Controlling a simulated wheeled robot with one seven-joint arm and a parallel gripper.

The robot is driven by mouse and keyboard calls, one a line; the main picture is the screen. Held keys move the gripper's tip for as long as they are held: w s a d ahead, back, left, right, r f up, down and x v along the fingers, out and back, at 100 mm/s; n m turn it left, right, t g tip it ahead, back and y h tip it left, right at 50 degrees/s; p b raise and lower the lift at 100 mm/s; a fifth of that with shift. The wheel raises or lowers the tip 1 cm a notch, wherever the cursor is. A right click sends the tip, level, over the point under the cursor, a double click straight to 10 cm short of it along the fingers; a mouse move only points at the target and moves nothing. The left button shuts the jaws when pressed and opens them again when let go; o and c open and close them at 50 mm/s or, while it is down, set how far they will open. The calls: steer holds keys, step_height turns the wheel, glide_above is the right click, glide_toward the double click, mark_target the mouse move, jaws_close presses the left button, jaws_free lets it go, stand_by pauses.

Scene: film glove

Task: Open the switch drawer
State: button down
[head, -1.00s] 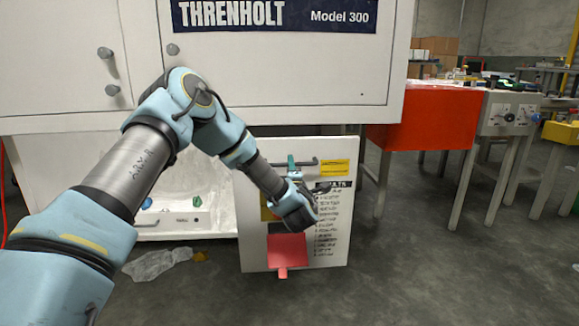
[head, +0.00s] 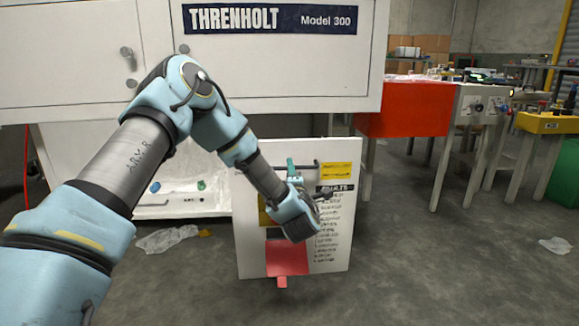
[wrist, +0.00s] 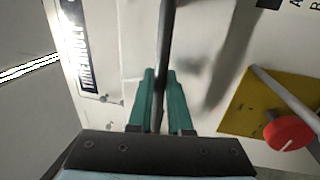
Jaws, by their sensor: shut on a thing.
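The switch drawer's white front panel (head: 340,245) stands below the white cabinet, out from it, in the head view. Its dark bar handle (head: 309,165) runs across the top. My gripper (head: 291,163) is shut on the handle, with teal fingers either side of the bar. In the wrist view my gripper (wrist: 161,85) shows close up, with the dark handle (wrist: 165,42) between its fingers. The panel carries a yellow label (head: 336,171), a printed list and a red piece (head: 287,258) low down. My forearm and wrist hide part of the panel. The drawer's inside is not visible.
The cabinet (head: 290,70) overhangs behind the panel. A yellow plate with a red knob (wrist: 288,132) sits beside the handle. A red-sided table (head: 405,122) stands right. Crumpled plastic (head: 167,238) lies left on the floor. The floor in front right is largely clear.

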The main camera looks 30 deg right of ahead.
steer(key=shift+s+a, duration=0.15)
steer(key=shift+s, duration=0.15)
steer(key=shift+f, duration=0.1)
steer(key=c, duration=0.8)
jaws_free()
steer(key=shift+c, duration=0.2)
steer(key=p+v, duration=0.1)
steer(key=v, duration=0.9)
steer(key=shift+s+a, duration=0.2)
steer(key=shift+s, duration=0.15)
